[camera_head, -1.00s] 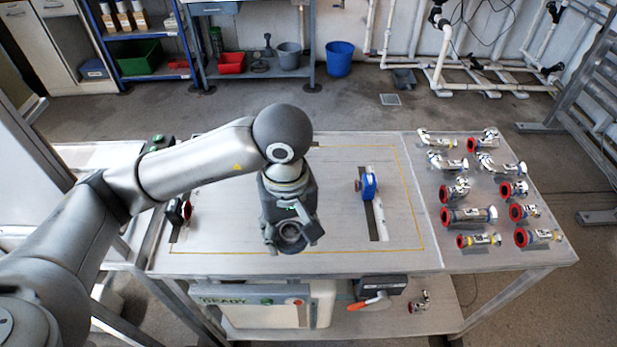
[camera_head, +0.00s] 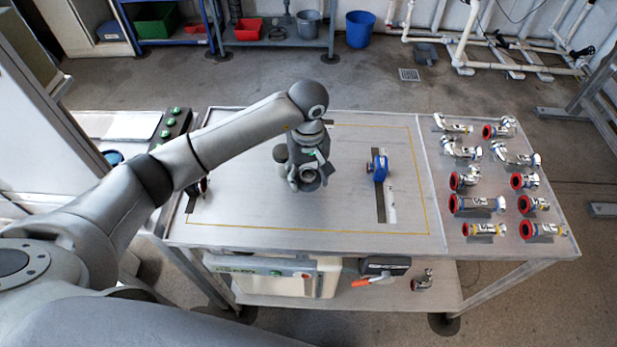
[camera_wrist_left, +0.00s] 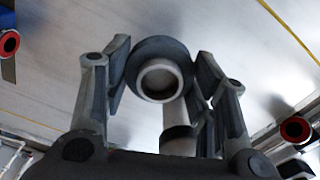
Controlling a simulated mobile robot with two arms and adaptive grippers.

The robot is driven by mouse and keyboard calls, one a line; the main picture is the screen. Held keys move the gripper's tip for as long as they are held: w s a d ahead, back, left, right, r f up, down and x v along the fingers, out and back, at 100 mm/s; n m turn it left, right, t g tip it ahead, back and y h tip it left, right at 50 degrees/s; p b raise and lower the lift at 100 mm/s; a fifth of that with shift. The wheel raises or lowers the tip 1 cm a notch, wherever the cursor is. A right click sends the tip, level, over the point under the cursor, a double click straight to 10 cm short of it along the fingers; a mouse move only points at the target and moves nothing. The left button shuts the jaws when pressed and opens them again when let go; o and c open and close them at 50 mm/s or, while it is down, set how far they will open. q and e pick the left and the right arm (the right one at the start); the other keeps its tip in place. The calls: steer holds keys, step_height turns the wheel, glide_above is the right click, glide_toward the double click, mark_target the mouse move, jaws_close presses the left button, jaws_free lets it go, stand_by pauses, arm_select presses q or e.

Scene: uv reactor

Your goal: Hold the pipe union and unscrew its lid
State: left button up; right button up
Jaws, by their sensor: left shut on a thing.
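My left gripper (camera_head: 309,182) hangs above the middle of the table, pointing down. It is shut on the pipe union (camera_wrist_left: 178,140), which shows in the left wrist view as a grey metal tube with a dark round collar (camera_wrist_left: 160,50) between the two fingers. In the head view only a small ring of it shows at the gripper, and most is hidden. I cannot tell the lid from the body. My right gripper is not in view.
A blue clamp (camera_head: 379,168) stands on a slot in the table (camera_head: 260,215), right of my gripper. A dark holder (camera_head: 202,188) stands at the left. Several metal fittings with red rings (camera_head: 478,203) lie on the right side. The yellow-outlined table middle is mostly clear.

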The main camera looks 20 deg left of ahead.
mark_target(309, 182)
arm_select(q)
steer(key=shift+w+a+f, duration=0.15)
steer(key=shift+w+f, duration=0.4)
steer(key=shift+f, duration=0.1)
step_height(309, 182, down, 2)
steer(key=shift+f+p, duration=0.1)
steer(key=shift+p, duration=0.75)
steer(key=shift+f, duration=0.4)
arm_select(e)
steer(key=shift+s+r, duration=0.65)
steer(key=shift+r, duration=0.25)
arm_select(q)
steer(key=shift+f, duration=0.25)
steer(key=o, duration=1.1)
steer(key=shift+r, duration=0.1)
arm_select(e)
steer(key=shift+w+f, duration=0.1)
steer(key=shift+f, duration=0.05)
